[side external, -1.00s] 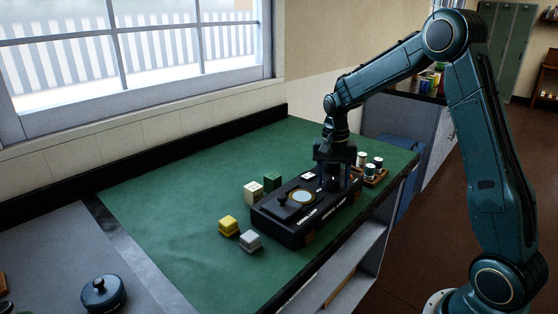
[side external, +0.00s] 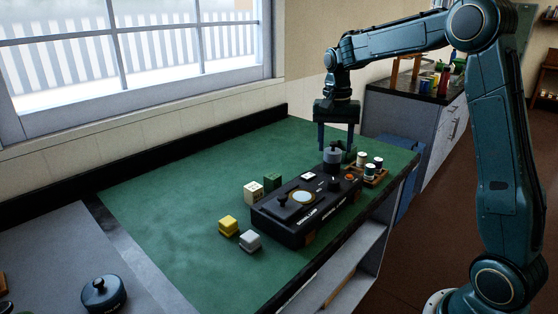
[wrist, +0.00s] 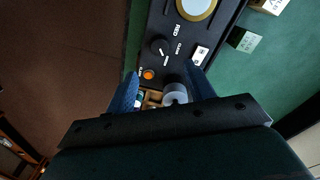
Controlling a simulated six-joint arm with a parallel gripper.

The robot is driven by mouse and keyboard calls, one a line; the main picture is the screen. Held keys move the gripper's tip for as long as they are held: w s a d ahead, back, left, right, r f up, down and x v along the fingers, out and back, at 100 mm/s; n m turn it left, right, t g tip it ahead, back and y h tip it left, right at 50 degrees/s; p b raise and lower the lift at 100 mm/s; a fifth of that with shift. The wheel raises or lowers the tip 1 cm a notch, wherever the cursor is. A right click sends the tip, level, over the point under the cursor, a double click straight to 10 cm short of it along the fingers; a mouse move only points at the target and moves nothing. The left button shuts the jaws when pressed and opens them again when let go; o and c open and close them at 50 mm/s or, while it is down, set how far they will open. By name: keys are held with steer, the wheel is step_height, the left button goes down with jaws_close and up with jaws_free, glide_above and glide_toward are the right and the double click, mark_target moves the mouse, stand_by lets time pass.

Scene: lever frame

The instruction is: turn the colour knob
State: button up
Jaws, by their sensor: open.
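The black lamp box (side external: 290,228) sits on the green counter, with a round lens (side external: 302,197) in its top. The colour knob (wrist: 160,46) is a small black dial with a white mark, beside printed words that seem to read RED and CLEAR. It also shows on the box in the side view (side external: 334,185), small and dark. Which setting it points to is unclear. My gripper (side external: 335,147) is open, fingers down, above the far right end of the box. In the wrist view the open fingers (wrist: 161,70) are apart from the knob.
A grey cylinder (side external: 332,159) stands near the box's far end, below my gripper. An orange button (side external: 350,178) and white switch (side external: 308,176) flank the knob. Right are spools in a wooden tray (side external: 378,182).

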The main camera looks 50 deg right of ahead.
steer(key=shift+r, duration=1.7)
steer(key=s+a+r+n+t, duration=0.1)
steer(key=s+a+r+n, duration=0.15)
steer(key=s+a, duration=0.3)
steer(key=s+a+r+n+t, duration=0.2)
steer(key=s+a+n, duration=0.2)
steer(key=s, duration=0.2)
steer(key=s+a+f+n+t, duration=0.1)
steer(key=s+a+f+n, duration=0.1)
steer(key=s, duration=0.4)
steer(key=s+a+f+n+t, duration=0.1)
steer(key=s+a+n+t, duration=0.1)
steer(key=s, duration=0.4)
steer(key=shift+s+a+f+n, duration=0.2)
steer(key=shift+a+f+n, duration=0.2)
steer(key=shift+a+n, duration=0.55)
